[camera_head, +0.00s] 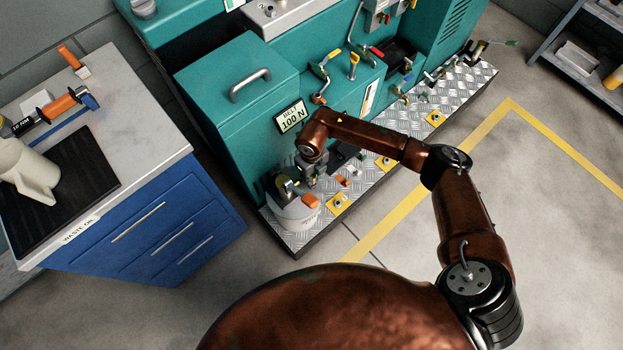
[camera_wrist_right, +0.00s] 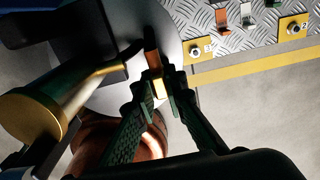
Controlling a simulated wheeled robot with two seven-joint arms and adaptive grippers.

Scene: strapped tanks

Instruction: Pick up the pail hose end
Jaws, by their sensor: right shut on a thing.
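The white pail (camera_head: 291,217) stands on the near end of the tread-plate ledge. It also shows in the right wrist view as a pale round top (camera_wrist_right: 172,45). My right gripper (camera_head: 308,180) reaches down over it. In the right wrist view my right gripper's fingers (camera_wrist_right: 157,95) are shut on a small orange-and-brass piece (camera_wrist_right: 156,84) above the pail, which looks like the pail hose end. Most of that piece is hidden by the fingers. A brass cylinder (camera_wrist_right: 38,115) lies at the left of that view. My left gripper is not in view.
The teal cabinet (camera_head: 225,130) rises right behind the pail, with valves and hoses farther along. Yellow plates (camera_head: 338,203) sit on the ledge (camera_head: 287,241). A blue-drawered counter (camera_head: 165,225) stands at left. Open floor (camera_head: 560,260) lies at right.

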